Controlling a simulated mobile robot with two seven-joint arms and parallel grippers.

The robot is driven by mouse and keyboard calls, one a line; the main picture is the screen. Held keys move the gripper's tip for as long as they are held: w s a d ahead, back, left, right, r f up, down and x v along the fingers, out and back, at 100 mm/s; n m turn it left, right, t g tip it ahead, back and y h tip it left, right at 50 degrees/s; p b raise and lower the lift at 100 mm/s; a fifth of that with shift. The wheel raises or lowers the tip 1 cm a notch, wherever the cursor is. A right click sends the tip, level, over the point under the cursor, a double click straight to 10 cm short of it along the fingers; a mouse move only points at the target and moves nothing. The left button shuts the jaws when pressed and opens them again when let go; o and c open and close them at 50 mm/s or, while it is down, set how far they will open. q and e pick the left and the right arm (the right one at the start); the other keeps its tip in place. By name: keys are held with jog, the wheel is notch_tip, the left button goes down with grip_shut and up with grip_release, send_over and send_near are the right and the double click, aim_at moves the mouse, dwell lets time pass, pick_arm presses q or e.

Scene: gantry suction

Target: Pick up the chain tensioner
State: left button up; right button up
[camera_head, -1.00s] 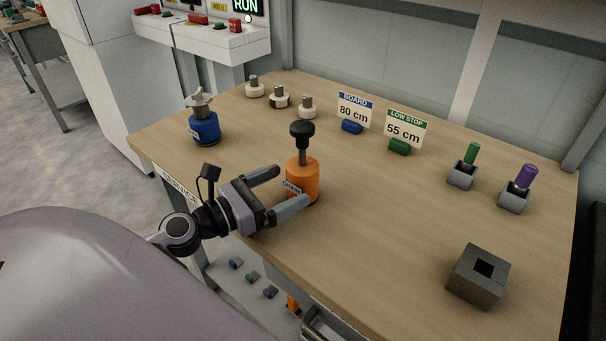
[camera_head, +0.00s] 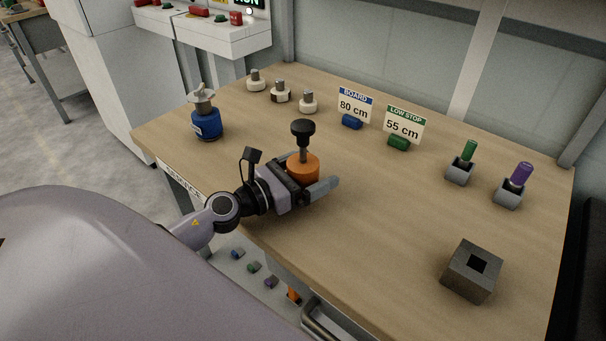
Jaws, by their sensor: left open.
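The chain tensioner, an orange cylinder (camera_head: 303,164) with a metal stem and a black knob (camera_head: 303,128) on top, stands upright on the wooden table. My left gripper (camera_head: 322,178) is open around its body, with the near finger in front of it on the right and the far finger mostly hidden. The gripper's palm hides the lower part and the label of the tensioner. I cannot tell whether the fingers touch it. My right gripper is not in view.
A blue cylinder (camera_head: 206,124) with a metal top stands to the left. Several pale round fittings (camera_head: 308,104) and two signs (camera_head: 404,125) stand behind. Green and purple handled pieces in grey holders (camera_head: 508,195) and a dark square block (camera_head: 472,275) are at right. The table's middle is clear.

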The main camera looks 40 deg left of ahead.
pick_arm(q)
jog(key=c, duration=1.2)
jog(key=shift+c, duration=1.3)
jog(key=shift+r, duration=0.15)
